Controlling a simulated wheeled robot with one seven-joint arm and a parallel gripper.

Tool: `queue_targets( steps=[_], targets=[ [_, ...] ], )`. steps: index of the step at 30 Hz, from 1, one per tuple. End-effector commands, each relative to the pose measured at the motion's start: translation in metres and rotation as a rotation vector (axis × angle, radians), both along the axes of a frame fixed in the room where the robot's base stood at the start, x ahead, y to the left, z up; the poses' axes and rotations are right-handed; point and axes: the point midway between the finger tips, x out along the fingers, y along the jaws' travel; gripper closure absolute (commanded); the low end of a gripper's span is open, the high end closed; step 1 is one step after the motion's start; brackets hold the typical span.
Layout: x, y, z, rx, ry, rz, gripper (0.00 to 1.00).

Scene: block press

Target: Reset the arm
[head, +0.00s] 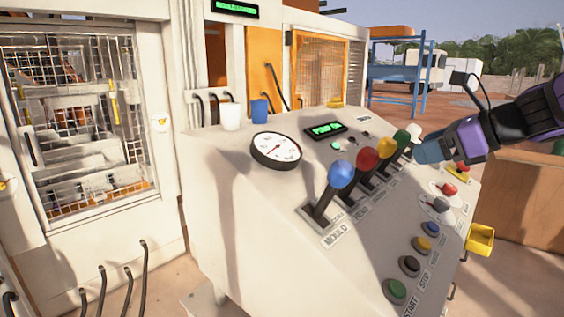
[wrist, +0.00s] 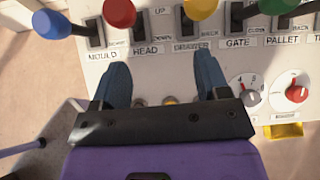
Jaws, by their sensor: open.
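My gripper (head: 425,152) is at the right of the head view, held over the far right part of the sloped control console (head: 222,165). In the wrist view my gripper (wrist: 160,82) has its two blue fingers spread wide, with nothing between them. Beyond the fingertips is a row of ball-topped levers: blue (head: 341,174), red (head: 367,160), yellow (head: 386,146), green (head: 402,138) and a white one (head: 413,130), partly beside my gripper. The wrist view shows labels MOULD, HEAD, GATE and PALLET by the slots. The fingers appear apart from every lever.
A round gauge (head: 276,150) and a green display (head: 325,128) are on the console. Push buttons, including a green START button (head: 395,291), and red knobs line its right side. A white cup (head: 231,116) and blue cup (head: 259,108) stand at the back. A caged machine (head: 80,120) is left.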

Motion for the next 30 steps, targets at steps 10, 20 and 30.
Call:
queue_targets(
  steps=[10,20,30],
  targets=[
    [-0.109,0.04,-0.024,-0.815,-0.325,0.733,0.31],
    [-0.181,0.02,-0.04,-1.48,-0.591,1.451,0.31],
    [-0.199,0.004,-0.041,-1.705,-0.654,1.735,0.31]
  ],
)
